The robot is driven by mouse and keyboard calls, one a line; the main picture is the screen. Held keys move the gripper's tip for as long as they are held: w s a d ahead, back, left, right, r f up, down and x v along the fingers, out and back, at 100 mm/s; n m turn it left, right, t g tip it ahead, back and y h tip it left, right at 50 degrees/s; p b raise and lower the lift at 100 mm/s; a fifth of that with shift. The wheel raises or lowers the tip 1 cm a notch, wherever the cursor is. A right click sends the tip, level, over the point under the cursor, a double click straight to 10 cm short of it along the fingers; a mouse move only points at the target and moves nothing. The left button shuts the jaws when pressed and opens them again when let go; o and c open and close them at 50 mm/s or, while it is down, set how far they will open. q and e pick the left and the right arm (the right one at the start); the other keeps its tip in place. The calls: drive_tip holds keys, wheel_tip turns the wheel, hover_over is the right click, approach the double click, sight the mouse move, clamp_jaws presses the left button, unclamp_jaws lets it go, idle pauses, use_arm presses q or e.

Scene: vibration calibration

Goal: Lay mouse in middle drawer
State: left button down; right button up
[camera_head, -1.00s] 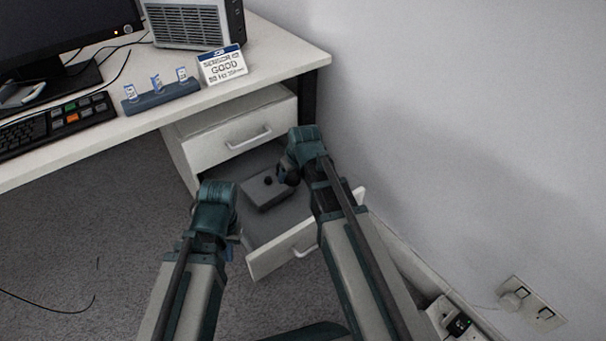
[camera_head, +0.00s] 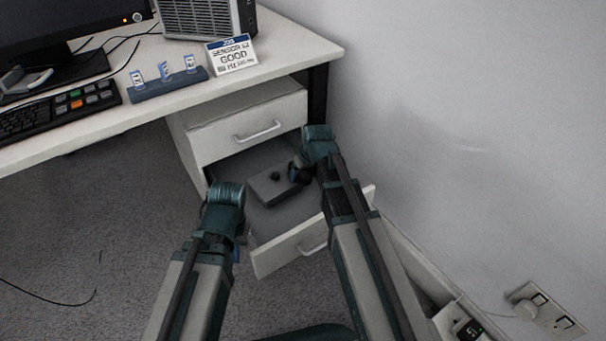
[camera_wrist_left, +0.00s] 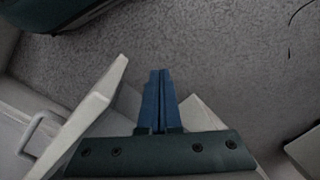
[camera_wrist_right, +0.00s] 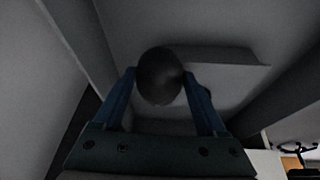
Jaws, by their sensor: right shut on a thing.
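The middle drawer (camera_head: 290,249) is pulled open below the shut top drawer. My right gripper (camera_head: 298,172) is inside the space over the open drawer. In the right wrist view its blue fingers (camera_wrist_right: 162,85) are closed on a dark rounded object (camera_wrist_right: 160,72), which appears to be the mouse. The fingers hide part of it, and its shape is dim. I cannot tell whether it touches the drawer floor. My left gripper is shut and empty in the left wrist view (camera_wrist_left: 158,90), beside the drawer front. In the head view its fingers are mostly hidden behind the wrist.
A grey box (camera_head: 268,192) with a dark knob lies in the open drawer, close to my right gripper. The shut top drawer (camera_head: 225,138) overhangs the rear. The white wall is close on the right. The desk (camera_head: 290,50) holds a keyboard, a rack and a sign.

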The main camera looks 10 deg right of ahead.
drive_tip(key=shift+f, duration=0.2)
drive_tip(key=o, duration=1.5)
drive_tip(key=shift+r+p, duration=0.35)
drive_tip(key=shift+r, duration=0.1)
drive_tip(key=a+p+v, duration=0.1)
drive_tip(key=p+v, duration=1)
drive_tip(key=v, duration=0.1)
drive_tip(key=s+a+g, duration=0.1)
drive_tip(key=s+a, duration=0.2)
drive_tip(key=s, duration=0.2)
drive_tip(key=s+a+f+g+h, duration=0.1)
drive_tip(key=s+a+g, duration=0.1)
drive_tip(key=s+a, duration=0.2)
drive_tip(key=s+a+f+g+h, duration=0.1)
drive_tip(key=s+a, duration=0.3)
drive_tip(key=s, duration=0.4)
drive_tip(key=shift+s+n+g, duration=0.25)
drive_tip(key=shift+n+g, duration=0.05)
drive_tip(key=shift+g, duration=0.1)
